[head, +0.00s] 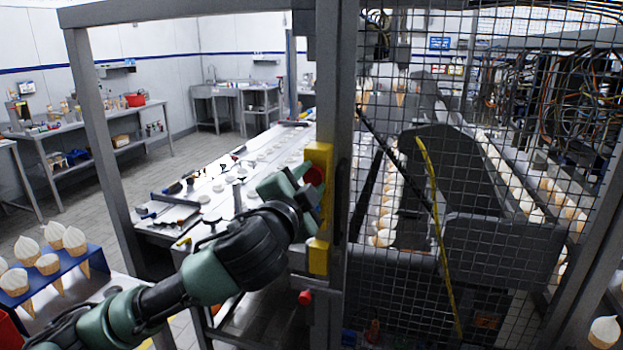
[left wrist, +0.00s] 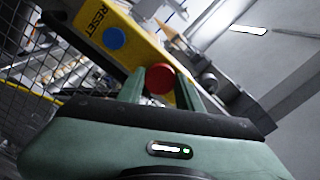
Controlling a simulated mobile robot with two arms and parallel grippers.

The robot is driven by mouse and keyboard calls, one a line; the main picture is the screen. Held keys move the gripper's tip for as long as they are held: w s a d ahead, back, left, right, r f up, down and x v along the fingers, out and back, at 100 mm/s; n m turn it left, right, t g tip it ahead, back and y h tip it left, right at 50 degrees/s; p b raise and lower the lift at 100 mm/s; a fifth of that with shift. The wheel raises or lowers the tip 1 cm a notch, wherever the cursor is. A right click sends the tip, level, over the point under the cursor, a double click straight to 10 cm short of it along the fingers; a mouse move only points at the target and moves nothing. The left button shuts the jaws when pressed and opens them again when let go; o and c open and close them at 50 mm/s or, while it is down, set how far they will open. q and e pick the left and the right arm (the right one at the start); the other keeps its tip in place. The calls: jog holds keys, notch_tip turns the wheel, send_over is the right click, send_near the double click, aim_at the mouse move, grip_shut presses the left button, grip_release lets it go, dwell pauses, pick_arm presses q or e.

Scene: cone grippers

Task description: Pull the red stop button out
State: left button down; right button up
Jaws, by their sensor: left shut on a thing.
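The red stop button (head: 314,175) sits on a yellow control box (head: 320,156) on the grey frame post. In the left wrist view the red button (left wrist: 160,78) is between the two green fingers of my left gripper (left wrist: 161,90), which is shut on it. In the head view my left gripper (head: 303,182) reaches the box from the left and partly covers it. A blue button (left wrist: 114,38) beside the word RESET shows on the yellow box in the left wrist view. My right gripper is not in view.
Wire mesh fencing (head: 470,130) fills the space right of the post, with machinery and rows of cones behind it. A smaller red knob (head: 305,297) is lower on the frame. A blue rack (head: 50,275) of filled cones stands at the lower left.

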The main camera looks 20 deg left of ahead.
pick_arm(q)
jog(key=shift+s+f, duration=0.1)
jog(key=shift+s, duration=0.35)
jog(key=shift+s+d+f, duration=0.1)
jog(key=shift+f, duration=0.15)
dwell(0.6)
jog(key=shift+s, duration=0.2)
jog(key=c, duration=1.3)
grip_release()
jog(key=o, duration=0.3)
jog(key=shift+s, duration=0.1)
jog(key=shift+s+r, duration=0.25)
jog(key=shift+w, duration=0.15)
jog(key=s+p, duration=0.1)
jog(key=s, duration=0.6)
jog(key=shift+a, duration=0.25)
